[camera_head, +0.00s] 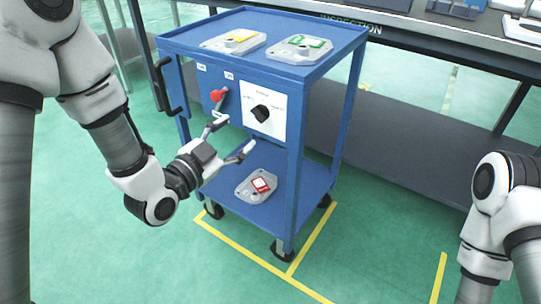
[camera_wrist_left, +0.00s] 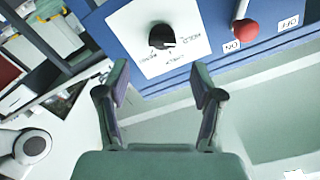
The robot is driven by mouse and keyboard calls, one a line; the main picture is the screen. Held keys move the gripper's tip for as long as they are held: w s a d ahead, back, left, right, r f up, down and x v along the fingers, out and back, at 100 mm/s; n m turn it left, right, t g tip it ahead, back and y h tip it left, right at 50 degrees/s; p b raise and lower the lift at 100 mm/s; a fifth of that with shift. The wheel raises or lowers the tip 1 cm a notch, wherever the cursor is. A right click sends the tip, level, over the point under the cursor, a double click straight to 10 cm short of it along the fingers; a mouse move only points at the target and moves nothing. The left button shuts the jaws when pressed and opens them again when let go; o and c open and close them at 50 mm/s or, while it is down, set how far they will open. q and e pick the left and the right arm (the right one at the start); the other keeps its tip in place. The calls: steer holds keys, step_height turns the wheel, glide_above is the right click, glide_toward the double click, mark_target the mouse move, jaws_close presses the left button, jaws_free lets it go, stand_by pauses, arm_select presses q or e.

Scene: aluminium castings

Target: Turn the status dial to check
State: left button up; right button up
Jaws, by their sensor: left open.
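The status dial is a black knob (camera_head: 260,113) on a white label plate (camera_head: 277,122) on the blue cart's front panel. The wrist view shows the knob (camera_wrist_left: 161,36) from close by, with the plate rotated and small words around it, too blurred to read surely. My left gripper (camera_head: 238,133) is open and empty, in front of the panel, below and left of the knob. In the wrist view its fingers (camera_wrist_left: 160,75) are spread below the knob, apart from it. Only part of my right arm shows at the lower right; its gripper is out of view.
A red-knobbed lever (camera_head: 217,94) sits left of the dial, near ON and OFF labels in the wrist view. Castings with a yellow tag (camera_head: 240,37) and a green tag (camera_head: 304,43) lie on top; a red-tagged casting (camera_head: 261,185) lies on the lower shelf. An inspection bench stands behind.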

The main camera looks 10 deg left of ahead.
mark_target(256, 116)
arm_select(q)
steer(key=x, duration=0.4)
steer(key=b+x, duration=0.1)
steer(key=x, duration=0.2)
steer(key=shift+w+d+r, duration=0.1)
steer(key=shift+w+r, duration=0.1)
steer(key=shift+w, duration=0.2)
steer(key=shift+c, duration=0.4)
steer(key=c, duration=1.1)
